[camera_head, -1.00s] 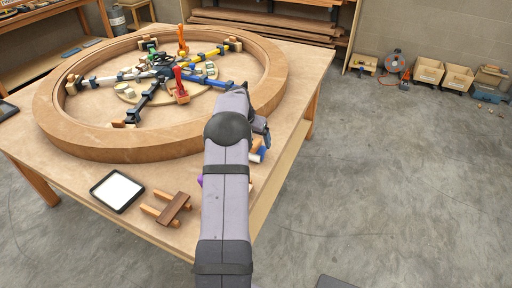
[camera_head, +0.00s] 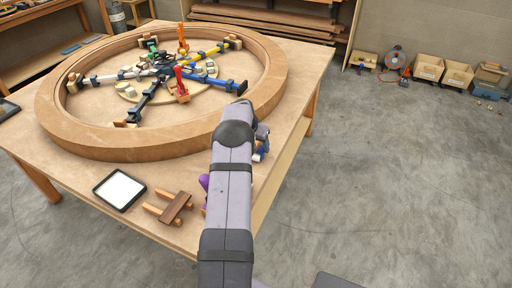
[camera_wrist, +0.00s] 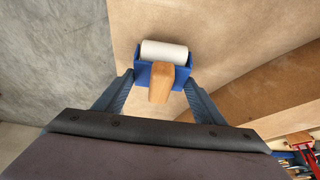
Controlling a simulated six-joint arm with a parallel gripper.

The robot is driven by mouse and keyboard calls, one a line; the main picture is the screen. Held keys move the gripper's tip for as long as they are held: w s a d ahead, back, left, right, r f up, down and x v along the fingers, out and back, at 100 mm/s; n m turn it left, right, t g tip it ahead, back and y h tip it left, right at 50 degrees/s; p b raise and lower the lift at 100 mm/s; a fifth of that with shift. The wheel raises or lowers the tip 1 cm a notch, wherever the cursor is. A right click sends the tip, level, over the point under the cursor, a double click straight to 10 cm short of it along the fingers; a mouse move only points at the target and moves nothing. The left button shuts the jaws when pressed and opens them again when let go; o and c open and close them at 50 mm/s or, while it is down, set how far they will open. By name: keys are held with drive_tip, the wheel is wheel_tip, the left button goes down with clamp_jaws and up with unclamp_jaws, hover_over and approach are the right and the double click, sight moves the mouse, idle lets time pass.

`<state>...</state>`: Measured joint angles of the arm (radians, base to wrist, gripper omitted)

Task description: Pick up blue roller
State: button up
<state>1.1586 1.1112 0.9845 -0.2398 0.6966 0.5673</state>
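The blue roller (camera_wrist: 142,74) lies on the table in the wrist view, with a white cylinder at its far side and a wooden handle pointing toward my gripper. My gripper (camera_wrist: 160,84) has its two fingers spread, one at each side of the roller's blue body. Whether the fingers touch it I cannot tell. In the head view only a small part of the blue roller (camera_head: 260,154) shows, beside my arm. My gripper is mostly hidden behind my arm there.
A large wooden ring (camera_head: 130,146) with coloured clamps fills much of the table (camera_head: 150,221). A white-screened tablet (camera_head: 119,190), a small wooden piece (camera_head: 174,207) and a purple object (camera_head: 203,181) lie near the front edge. Bins (camera_head: 428,68) stand on the floor at right.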

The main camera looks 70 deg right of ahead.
drive_tip(key=shift+c, duration=0.7)
drive_tip(key=shift+r, duration=0.15)
drive_tip(key=shift+r, duration=0.25)
wheel_tip(320, 180, up, 9)
drive_tip(key=b, duration=0.2)
drive_tip(key=shift+r+b, duration=0.2)
drive_tip(key=shift+b, duration=0.15)
